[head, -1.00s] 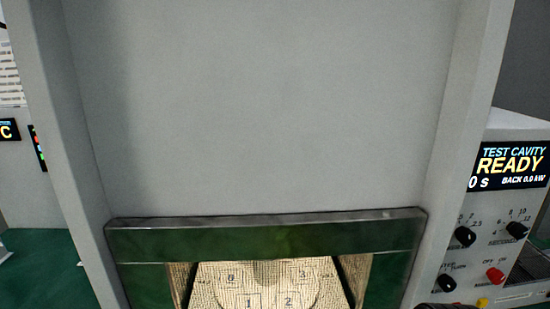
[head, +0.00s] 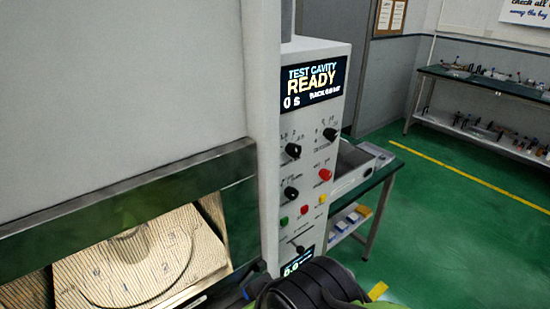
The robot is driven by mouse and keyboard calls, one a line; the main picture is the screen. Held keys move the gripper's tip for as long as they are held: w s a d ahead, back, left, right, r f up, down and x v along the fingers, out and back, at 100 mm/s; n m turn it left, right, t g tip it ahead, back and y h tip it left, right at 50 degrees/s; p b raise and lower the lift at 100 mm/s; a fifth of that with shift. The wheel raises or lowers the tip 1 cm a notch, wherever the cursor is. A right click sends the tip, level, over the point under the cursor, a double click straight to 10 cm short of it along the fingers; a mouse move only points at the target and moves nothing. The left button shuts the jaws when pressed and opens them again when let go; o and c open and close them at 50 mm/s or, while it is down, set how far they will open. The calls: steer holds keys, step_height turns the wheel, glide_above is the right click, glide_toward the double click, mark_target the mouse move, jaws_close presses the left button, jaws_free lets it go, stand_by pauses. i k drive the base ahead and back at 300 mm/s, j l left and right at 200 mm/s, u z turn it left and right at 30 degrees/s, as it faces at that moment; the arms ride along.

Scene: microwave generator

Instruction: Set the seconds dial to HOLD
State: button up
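The control panel (head: 312,225) stands right of the cavity door frame. It carries a black upper-left dial (head: 293,151), a black upper-right dial (head: 330,134) with numbers around it, a black lower-left dial (head: 291,193) and a red knob (head: 325,175). The labels are too small to tell which is the seconds dial or where HOLD lies. The display (head: 313,82) reads TEST CAVITY, READY and 0 s. Dark rounded parts of my arm rise at the bottom centre, below the panel. My gripper's fingertips do not show.
The cavity (head: 140,255) is lit at the lower left, with a round plate inside. Small green, red and yellow buttons (head: 304,210) and a lower display (head: 298,264) sit on the panel. A bench (head: 365,188) stands behind right. Green floor (head: 460,235) is clear at right.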

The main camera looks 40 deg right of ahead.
mark_target(331, 134)
steer(key=z, duration=1.05)
steer(key=i+l+u, duration=0.1)
steer(key=i, duration=0.3)
steer(key=l, duration=0.1)
